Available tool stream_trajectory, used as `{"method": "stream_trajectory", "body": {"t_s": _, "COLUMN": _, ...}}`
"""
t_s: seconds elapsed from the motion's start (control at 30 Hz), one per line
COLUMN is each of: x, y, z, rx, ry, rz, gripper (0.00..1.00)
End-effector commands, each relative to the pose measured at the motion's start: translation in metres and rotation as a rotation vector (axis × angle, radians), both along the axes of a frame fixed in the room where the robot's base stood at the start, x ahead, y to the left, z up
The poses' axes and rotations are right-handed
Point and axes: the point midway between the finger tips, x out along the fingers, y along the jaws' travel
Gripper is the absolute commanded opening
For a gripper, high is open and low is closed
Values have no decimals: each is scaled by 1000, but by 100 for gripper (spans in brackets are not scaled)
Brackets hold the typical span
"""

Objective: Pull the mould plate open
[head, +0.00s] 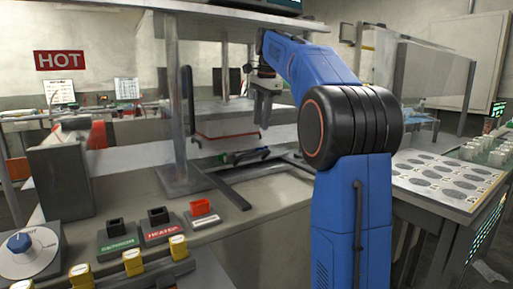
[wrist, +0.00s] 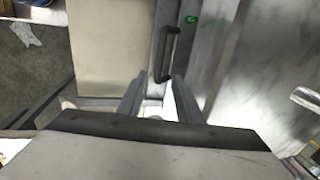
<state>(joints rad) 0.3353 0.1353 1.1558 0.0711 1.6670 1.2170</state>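My gripper (head: 263,118) hangs pointing down from my blue arm, in front of the press in the head view. In the wrist view its two fingers (wrist: 158,82) stand apart with nothing between them. A black bar handle (wrist: 166,55) on a grey metal strip (wrist: 190,65) lies ahead of the fingertips, roughly in line with the gap. No contact with it shows. In the head view, a dark frame (head: 228,191) lies on the bench under the press. I cannot tell for certain which part is the mould plate; my arm hides some of this area.
The press has a red-edged upper block (head: 228,135) and a metal post (head: 176,110). A control panel with a red HEATER button base (head: 160,230) and yellow knobs is at front left. A table with round discs (head: 447,178) stands at right. A HOT sign (head: 59,60) hangs behind.

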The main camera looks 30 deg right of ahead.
Motion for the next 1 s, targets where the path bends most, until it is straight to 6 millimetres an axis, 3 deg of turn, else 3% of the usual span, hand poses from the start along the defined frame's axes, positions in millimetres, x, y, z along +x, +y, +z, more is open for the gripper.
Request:
{"method": "stream_trajectory", "body": {"t_s": 0.6, "x": 18, "y": 1, "z": -95, "rx": 0, "ry": 2, "rz": 2, "gripper": 32}}
{"method": "stream_trajectory", "body": {"t_s": 1.0, "x": 21, "y": 1, "z": -110, "rx": 0, "ry": 0, "rz": 2, "gripper": 32}}
